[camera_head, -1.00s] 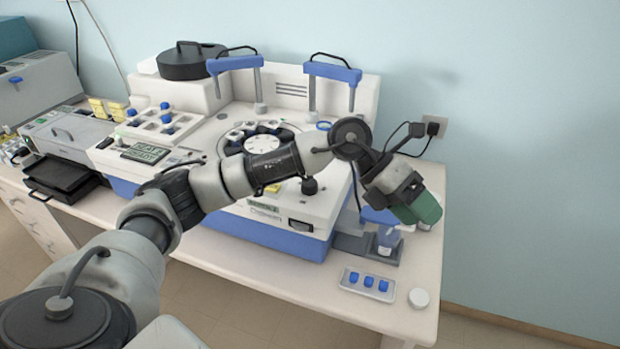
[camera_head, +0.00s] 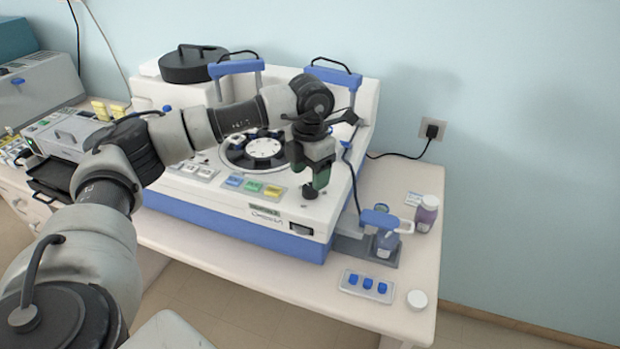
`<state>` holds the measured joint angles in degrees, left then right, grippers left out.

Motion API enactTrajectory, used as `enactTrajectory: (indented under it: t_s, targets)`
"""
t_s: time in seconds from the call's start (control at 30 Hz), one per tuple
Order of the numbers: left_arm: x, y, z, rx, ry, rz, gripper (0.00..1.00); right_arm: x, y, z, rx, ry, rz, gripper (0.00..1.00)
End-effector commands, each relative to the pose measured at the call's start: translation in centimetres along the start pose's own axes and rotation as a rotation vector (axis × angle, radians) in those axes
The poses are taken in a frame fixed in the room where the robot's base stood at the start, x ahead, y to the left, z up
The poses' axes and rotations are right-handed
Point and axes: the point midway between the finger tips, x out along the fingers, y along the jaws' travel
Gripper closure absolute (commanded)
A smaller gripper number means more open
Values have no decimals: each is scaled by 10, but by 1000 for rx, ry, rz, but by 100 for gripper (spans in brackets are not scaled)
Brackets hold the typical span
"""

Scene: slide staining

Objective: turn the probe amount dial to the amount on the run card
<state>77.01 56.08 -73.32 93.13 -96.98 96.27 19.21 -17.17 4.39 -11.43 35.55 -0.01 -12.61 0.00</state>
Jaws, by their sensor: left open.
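A black knob (camera_head: 310,191), which looks like the dial, stands on the front right of the white and blue staining machine (camera_head: 215,203). My left gripper (camera_head: 320,180), with green fingers, points down just above and beside the knob. It is open and holds nothing. I cannot tell whether a finger touches the knob. The knob's scale and setting are too small to read. A small white card or label (camera_head: 413,198) lies at the right of the bench; I cannot tell whether it is the run card. My right gripper is not in view.
Blue, green and yellow buttons (camera_head: 252,187) sit left of the knob, before a round carousel (camera_head: 264,148).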

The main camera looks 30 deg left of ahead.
Motion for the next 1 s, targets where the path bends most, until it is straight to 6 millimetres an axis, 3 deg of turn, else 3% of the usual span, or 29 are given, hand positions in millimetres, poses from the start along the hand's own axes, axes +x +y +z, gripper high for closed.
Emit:
enactTrajectory:
  t_s: [0.3, 0.6, 0.9, 1.0]
  targets:
    - [33, 0, 0, 0, 1, -1, 37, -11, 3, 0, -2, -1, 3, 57]
    - [36, 0, 0, 1, -1, -2, 39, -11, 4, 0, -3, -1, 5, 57]
    - [35, 0, 0, 1, -1, -1, 85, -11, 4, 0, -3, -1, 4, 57]
    - [35, 0, 0, 2, -1, -1, 86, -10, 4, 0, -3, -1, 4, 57]
